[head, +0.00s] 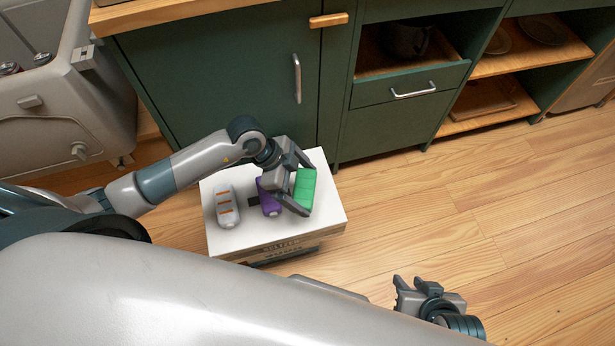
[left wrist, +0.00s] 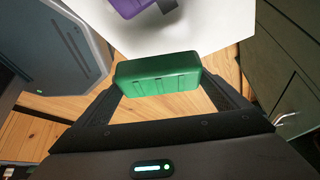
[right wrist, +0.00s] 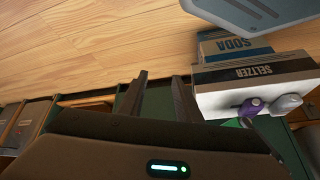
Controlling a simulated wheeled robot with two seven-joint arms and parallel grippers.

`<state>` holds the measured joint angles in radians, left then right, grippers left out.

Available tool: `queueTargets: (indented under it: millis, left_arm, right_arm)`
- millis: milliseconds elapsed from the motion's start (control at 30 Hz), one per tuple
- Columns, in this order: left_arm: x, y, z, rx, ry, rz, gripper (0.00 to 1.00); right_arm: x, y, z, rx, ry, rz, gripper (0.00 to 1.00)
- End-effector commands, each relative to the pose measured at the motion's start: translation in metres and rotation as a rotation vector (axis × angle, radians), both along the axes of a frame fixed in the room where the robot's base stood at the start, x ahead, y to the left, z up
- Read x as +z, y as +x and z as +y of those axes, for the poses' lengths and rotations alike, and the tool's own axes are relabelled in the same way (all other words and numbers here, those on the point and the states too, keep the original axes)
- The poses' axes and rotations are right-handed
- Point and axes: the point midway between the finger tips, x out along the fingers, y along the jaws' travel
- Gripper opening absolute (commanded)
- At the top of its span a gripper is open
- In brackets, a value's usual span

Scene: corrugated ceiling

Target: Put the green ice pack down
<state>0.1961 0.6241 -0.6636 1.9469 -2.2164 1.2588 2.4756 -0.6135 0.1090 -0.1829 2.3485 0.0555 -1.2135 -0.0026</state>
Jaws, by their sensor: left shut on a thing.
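The green ice pack (head: 305,191) is held over the right part of the white box top (head: 328,212). My left gripper (head: 302,184) is shut on it, one finger at each end. In the left wrist view the ice pack (left wrist: 157,75) spans the two fingers, with the white top beyond it. I cannot tell whether it touches the top. My right gripper (head: 425,290) is open and empty, away from the box; its spread fingers also show in the right wrist view (right wrist: 158,95).
A purple item (head: 268,197) and a grey item with orange marks (head: 227,206) lie on the box top. The right wrist view shows a seltzer box (right wrist: 255,73) stacked with a soda box (right wrist: 232,46). Green cabinets (head: 220,75) stand behind. Wood floor (head: 480,225) is clear at right.

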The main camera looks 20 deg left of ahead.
Motion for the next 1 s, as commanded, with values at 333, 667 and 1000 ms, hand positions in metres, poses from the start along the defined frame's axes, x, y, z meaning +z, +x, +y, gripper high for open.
queueTargets:
  millis: [333, 667, 1000]
  left_arm:
    - [-0.033, 0.054, 0.001, 0.0, -0.001, 0.0, 0.59]
    - [-0.035, 0.059, 0.001, -0.001, -0.002, 0.0, 0.59]
    - [-0.059, 0.058, 0.002, 0.0, 0.0, 0.002, 0.59]
  right_arm:
    - [0.002, 0.01, 0.016, 0.01, 0.054, -0.086, 0.31]
    - [0.004, 0.011, 0.018, 0.012, 0.061, -0.095, 0.31]
    - [0.002, 0.016, 0.023, 0.012, 0.079, -0.126, 0.31]
